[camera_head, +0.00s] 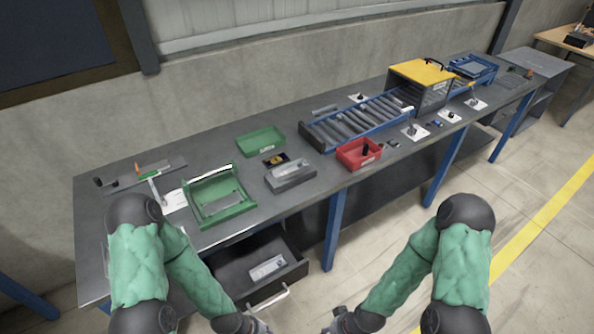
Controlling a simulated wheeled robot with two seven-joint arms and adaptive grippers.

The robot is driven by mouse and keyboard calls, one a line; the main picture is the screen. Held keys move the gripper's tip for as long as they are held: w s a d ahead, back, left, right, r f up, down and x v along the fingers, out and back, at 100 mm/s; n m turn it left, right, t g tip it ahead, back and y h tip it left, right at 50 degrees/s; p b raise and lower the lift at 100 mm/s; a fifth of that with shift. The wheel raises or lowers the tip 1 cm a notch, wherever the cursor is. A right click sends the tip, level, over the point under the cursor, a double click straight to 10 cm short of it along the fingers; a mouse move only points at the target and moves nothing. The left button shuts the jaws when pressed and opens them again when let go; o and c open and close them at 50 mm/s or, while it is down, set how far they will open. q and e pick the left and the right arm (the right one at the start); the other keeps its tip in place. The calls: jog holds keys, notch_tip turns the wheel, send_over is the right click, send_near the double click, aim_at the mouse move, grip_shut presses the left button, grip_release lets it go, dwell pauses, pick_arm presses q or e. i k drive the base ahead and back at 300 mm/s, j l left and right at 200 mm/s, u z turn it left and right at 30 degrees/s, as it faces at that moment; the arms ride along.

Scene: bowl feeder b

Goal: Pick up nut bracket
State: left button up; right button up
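I cannot tell for certain which part is the nut bracket. A pale grey part (267,267) lies in the open dark drawer (232,276) under the table. A flat grey part (222,207) lies in the large green tray (207,219). My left gripper (262,327) and my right gripper (338,328) are low at the bottom edge, in front of the table and apart from all these parts. Their fingertips are cut off or too small to read.
The long dark table (240,217) holds a grey box (291,178), a small green tray (260,142), a red bin (351,160) and a roller conveyor (347,121) with a yellow-topped housing (421,71). The drawer juts out at the front. The floor at right is clear.

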aim_at(285, 172)
jog(key=i+l+u, duration=0.1)
jog(key=l, duration=0.25)
jog(key=i+l+u, duration=0.1)
jog(key=l, duration=0.3)
jog(key=i+l+u, duration=0.1)
jog(key=l, duration=0.3)
jog(key=i+l+u, duration=0.1)
jog(key=l, duration=0.3)
jog(key=i, duration=0.1)
